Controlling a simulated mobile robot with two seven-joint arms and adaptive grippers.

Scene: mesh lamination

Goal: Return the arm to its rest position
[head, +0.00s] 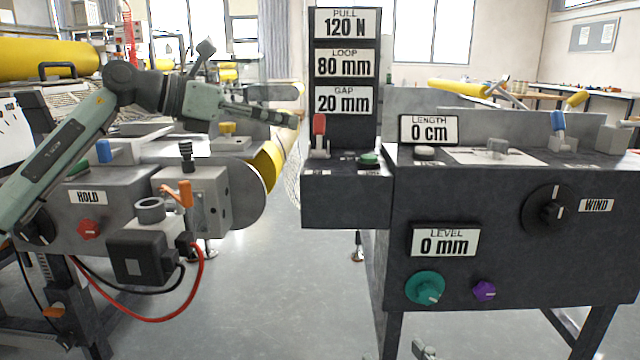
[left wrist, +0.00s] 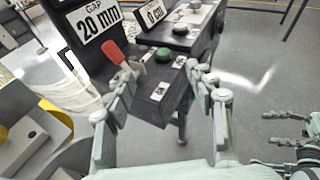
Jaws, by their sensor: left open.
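My left arm comes in from the left in the head view. Its gripper (head: 292,106) is open and empty, in front of the display post and left of the red-handled lever (head: 319,130). In the left wrist view the open left gripper (left wrist: 163,78) has its fingers apart, with the red lever (left wrist: 113,55) and a green button (left wrist: 164,54) beyond them. Nothing is between the fingers. My right gripper (left wrist: 285,142) shows partly at the right edge of the left wrist view; its jaw state is unclear.
The dark console (head: 480,220) fills the right, with LENGTH 0 cm, LEVEL 0 mm and a WIND knob (head: 548,210). The HOLD unit (head: 125,205) stands below my left arm. A display post (head: 345,90) reads 120 N, 80 mm, 20 mm. Open floor (head: 290,290) lies between the machines.

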